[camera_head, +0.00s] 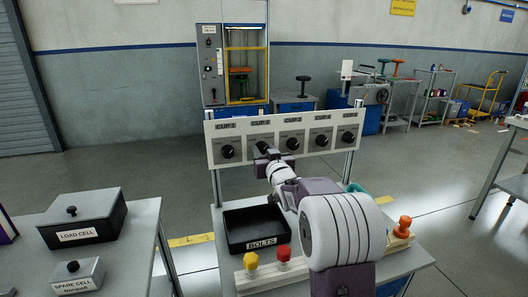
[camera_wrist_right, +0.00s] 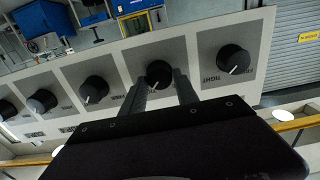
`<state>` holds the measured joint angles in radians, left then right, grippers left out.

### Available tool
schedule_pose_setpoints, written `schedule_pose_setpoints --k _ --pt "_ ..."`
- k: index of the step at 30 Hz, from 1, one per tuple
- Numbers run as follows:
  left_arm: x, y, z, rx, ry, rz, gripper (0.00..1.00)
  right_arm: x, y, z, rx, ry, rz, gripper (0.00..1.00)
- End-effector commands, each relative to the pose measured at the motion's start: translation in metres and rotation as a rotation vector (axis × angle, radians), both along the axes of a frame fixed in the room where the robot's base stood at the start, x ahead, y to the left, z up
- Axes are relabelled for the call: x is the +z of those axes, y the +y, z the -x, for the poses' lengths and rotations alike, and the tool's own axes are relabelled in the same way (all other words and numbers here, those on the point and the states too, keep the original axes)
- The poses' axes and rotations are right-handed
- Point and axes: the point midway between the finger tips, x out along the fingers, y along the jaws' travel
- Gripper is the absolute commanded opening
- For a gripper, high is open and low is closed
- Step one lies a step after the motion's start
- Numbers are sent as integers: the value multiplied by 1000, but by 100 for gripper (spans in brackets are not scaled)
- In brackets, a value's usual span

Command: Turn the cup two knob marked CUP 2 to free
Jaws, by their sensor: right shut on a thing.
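My right gripper (camera_head: 264,154) reaches the second knob from the left (camera_head: 261,146). In the right wrist view, which is turned over, my right gripper (camera_wrist_right: 160,84) has its two fingers shut on either side of this knob (camera_wrist_right: 159,72). The knob's white pointer line shows between the fingers, slanting to the lower left of that picture. The end knob (camera_wrist_right: 234,60) beside it is free of the gripper. My left gripper is out of view.
A LOAD CELL box (camera_head: 83,216) and SPARE CELL box (camera_head: 76,277) stand at the left.

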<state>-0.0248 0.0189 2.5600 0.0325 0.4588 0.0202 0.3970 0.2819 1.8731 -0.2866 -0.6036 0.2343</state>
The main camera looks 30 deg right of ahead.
Motion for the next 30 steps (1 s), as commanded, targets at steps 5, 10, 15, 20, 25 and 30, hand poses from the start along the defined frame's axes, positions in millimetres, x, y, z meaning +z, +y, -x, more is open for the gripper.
schedule_pose_setpoints --k 5,10,15,20,25,30 --pt "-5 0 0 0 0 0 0 -1 0 0 0 10 41 0" --pt "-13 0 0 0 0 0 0 -2 1 0 0 31 139 0" --pt "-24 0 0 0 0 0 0 -3 1 0 0 66 282 0" --pt "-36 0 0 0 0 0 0 -4 2 0 -1 102 431 0" --pt "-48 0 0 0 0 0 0 -5 2 0 -1 140 589 0" --pt "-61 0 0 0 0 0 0 -5 3 -1 -1 177 745 0"
